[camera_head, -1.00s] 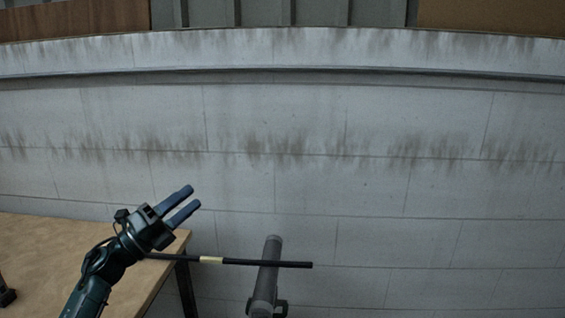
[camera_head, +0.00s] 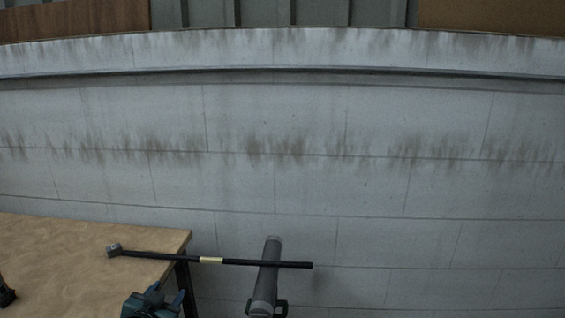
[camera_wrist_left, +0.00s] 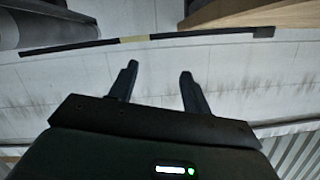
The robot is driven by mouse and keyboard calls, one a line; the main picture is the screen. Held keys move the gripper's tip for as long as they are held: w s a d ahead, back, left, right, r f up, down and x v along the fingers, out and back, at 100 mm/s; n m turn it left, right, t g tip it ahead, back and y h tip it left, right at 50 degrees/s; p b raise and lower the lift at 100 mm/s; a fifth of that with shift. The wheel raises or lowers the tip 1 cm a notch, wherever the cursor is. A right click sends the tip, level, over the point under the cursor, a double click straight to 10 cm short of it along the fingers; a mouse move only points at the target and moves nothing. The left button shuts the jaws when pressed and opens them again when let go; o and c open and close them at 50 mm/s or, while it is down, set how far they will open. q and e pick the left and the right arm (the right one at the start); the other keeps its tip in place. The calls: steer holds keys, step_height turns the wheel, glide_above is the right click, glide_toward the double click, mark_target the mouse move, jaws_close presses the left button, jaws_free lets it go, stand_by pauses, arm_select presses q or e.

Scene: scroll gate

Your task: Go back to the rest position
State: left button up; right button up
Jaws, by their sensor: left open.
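My left gripper (camera_head: 165,302) is low at the bottom edge of the head view, beside the table's right edge, and only partly in frame. In the left wrist view its two fingers (camera_wrist_left: 156,75) stand apart with nothing between them. A black rod (camera_head: 240,262) with a cream band and a small grey block at its left end spans from above the table to the grey pipe. It also shows in the left wrist view (camera_wrist_left: 85,45), beyond the fingertips and clear of them. My right gripper is not in view.
The wooden table (camera_head: 50,250) fills the lower left. An upright grey pipe (camera_head: 265,285) with a dark bracket stands to the right of it. A stained pale wall (camera_head: 400,200) runs behind. A dark object (camera_head: 6,294) is cut off at the left edge.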

arm_select(q)
steer(key=s+d+f+g+h, duration=0.1)
steer(key=s+d+f, duration=0.3)
steer(key=s, duration=0.4)
steer(key=s+d+f+g+h, duration=0.1)
steer(key=s+d+f, duration=0.3)
steer(key=s+f, duration=0.2)
steer(key=shift+s, duration=0.95)
steer(key=s+d, duration=0.1)
steer(key=s, duration=0.3)
steer(key=s+d+f+g, duration=0.1)
steer(key=s+d, duration=0.1)
steer(key=s, duration=0.3)
steer(key=s+d+f+g+h, duration=0.1)
steer(key=s+d, duration=0.1)
steer(key=s, duration=0.3)
steer(key=shift+d+n, duration=0.1)
steer(key=shift+n, duration=0.3)
steer(key=shift+c, duration=0.3)
